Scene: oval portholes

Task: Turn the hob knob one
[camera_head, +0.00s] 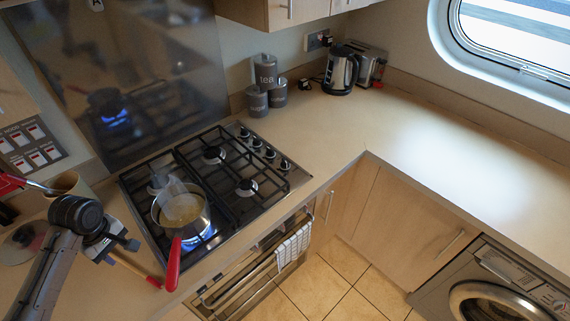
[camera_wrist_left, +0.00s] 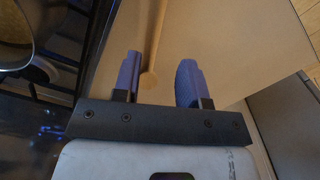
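The gas hob (camera_head: 225,190) has a row of several dark knobs (camera_head: 264,149) along its right side, near the back. I cannot tell which knob is number one, and their markings are too small to read. A blue flame burns under the saucepan (camera_head: 182,212) on the front burner; the other burners show no flame. My left gripper (camera_head: 118,250) is left of the hob, far from the knobs. In the left wrist view its two fingers (camera_wrist_left: 159,79) are apart. A wooden stick or spoon (camera_wrist_left: 154,45) shows between them, seemingly on the worktop below. My right gripper is out of view.
The saucepan's red handle (camera_head: 174,264) sticks out over the hob's front edge. Grey canisters (camera_head: 266,77), a kettle (camera_head: 340,72) and a toaster (camera_head: 369,65) stand at the back. A towel (camera_head: 293,247) hangs on the oven. The right worktop (camera_head: 450,140) is clear.

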